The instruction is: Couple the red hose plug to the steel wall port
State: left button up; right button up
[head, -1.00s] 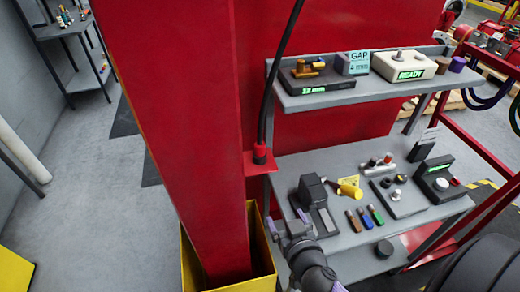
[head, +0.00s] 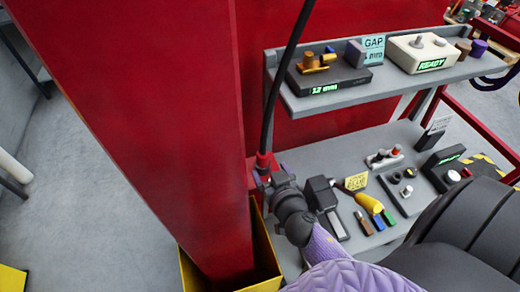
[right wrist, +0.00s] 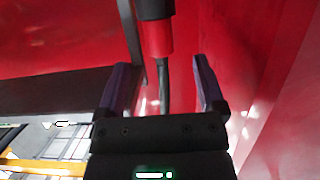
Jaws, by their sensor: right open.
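My right gripper (head: 268,180) is just below and in front of the plug, with open jaws. In the right wrist view the plug (right wrist: 157,38) is beyond the two fingers, between their lines, with the hose running on from it. The gripper (right wrist: 160,80) does not hold it. I cannot make out the steel wall port in either view. My left gripper is not in view.
The red column (head: 150,130) stands left of the plug, in a yellow-edged bin (head: 262,248). The upper shelf (head: 310,103) holds a gap gauge and a READY box (head: 418,52). The lower shelf (head: 320,155) holds several small parts.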

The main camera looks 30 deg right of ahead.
aim_at(265, 161)
jog(key=x, duration=0.6)
jog(key=shift+w+d, duration=0.15)
jog(key=shift+w, duration=0.15)
grip_shut()
